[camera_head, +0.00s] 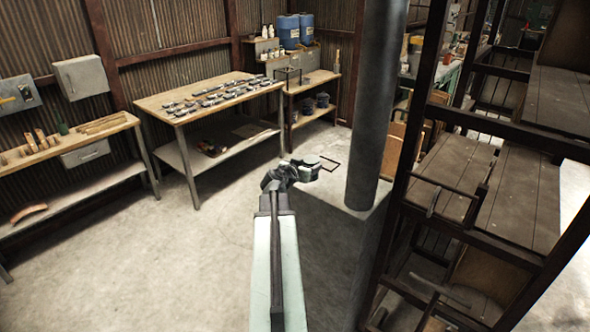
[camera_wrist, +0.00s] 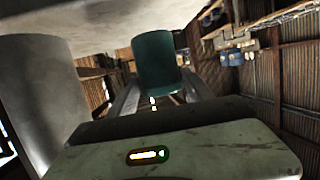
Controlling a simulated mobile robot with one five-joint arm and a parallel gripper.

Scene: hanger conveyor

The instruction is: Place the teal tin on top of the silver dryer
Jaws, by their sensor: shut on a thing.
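The teal tin (camera_wrist: 157,62) is between the fingers of my gripper (camera_wrist: 158,88) in the wrist view, which looks upside down. My gripper (camera_head: 306,167) is shut on it at the end of my arm in the head view, where the tin is hard to make out. The silver dryer (camera_head: 348,191) is the pale block just right of my gripper. Its pale top (camera_wrist: 90,32) fills the upper part of the wrist view, close to the tin. I cannot tell whether the tin touches it.
A thick grey pipe (camera_head: 378,100) rises from the dryer, close right of my gripper. A dark metal rack (camera_head: 470,190) stands at the right. A bench with many small parts (camera_head: 205,97) is at the left back. The concrete floor (camera_head: 170,255) at the left front is clear.

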